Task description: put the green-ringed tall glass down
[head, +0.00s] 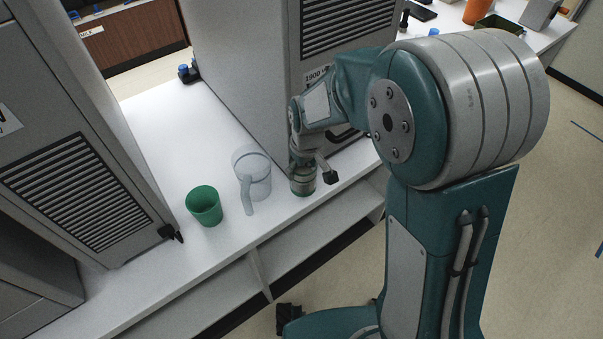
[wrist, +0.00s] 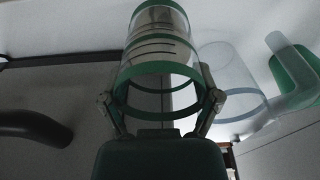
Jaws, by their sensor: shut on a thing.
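The green-ringed tall glass (wrist: 157,45) is clear, with green bands and dark marks on its side. In the wrist view my gripper (wrist: 160,100) is shut on it, one finger on each side near the lower green band. In the head view the glass (head: 303,181) is upright at the counter's front part, below my gripper (head: 310,172), which partly hides it. I cannot tell whether its base touches the counter.
A clear pitcher (head: 252,170) with a handle stands just left of the glass, and a green cup (head: 204,205) stands further left. Grey machines rise on both sides of the white counter (head: 185,130). Bare counter lies behind the cup and pitcher.

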